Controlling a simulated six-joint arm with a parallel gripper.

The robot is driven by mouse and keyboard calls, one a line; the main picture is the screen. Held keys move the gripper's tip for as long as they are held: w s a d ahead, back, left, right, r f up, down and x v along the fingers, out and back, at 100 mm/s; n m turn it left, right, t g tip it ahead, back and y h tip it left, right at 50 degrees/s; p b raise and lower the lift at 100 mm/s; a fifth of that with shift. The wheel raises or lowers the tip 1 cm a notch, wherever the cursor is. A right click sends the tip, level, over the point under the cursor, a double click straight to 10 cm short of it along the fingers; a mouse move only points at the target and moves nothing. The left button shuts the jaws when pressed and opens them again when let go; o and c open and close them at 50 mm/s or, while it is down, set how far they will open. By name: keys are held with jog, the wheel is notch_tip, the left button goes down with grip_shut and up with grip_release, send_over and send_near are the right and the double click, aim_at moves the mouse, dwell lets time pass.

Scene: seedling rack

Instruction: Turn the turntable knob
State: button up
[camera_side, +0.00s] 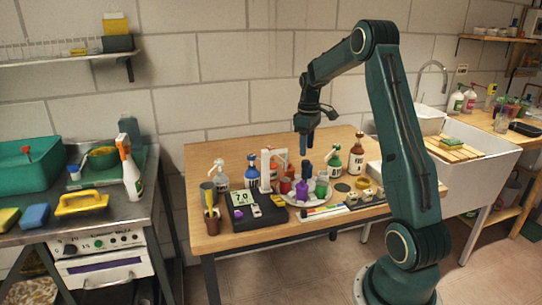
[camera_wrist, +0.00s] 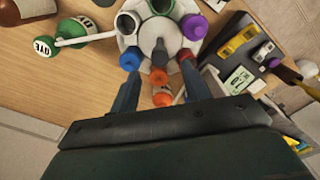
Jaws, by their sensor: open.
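The turntable is a white round plate (camera_side: 318,200) on the wooden table, carrying several coloured pots around its edge. In the wrist view the plate (camera_wrist: 147,35) lies at top centre, with a small grey upright piece (camera_wrist: 160,48) at its middle that looks like the knob. Red, green, blue, grey and purple pots ring it. The right finger hides part of the plate's edge.
Dropper bottles (camera_side: 356,156) stand behind and beside the turntable. A colour strip (camera_side: 325,211) lies in front. The table's back left is clear.

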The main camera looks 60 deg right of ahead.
notch_tip(320, 180, up, 8)
jog(key=shift+r, duration=0.25)
jog(key=shift+a, duration=0.1)
dwell(0.4)
jog(key=s+a+r+t+h, duration=0.15)
jog(key=a+r, duration=0.25)
jog(key=a, duration=0.7)
jog(key=s+a+r+t+y, duration=0.1)
jog(key=s+a+r, duration=0.15)
jog(key=a, duration=0.75)
jog(key=s+a+f+t, duration=0.3)
jog(key=s+a, duration=0.9)
jog(key=a, duration=0.2)
jog(key=shift+s+a+f, duration=0.15)
jog(key=shift+s+a, duration=0.05)
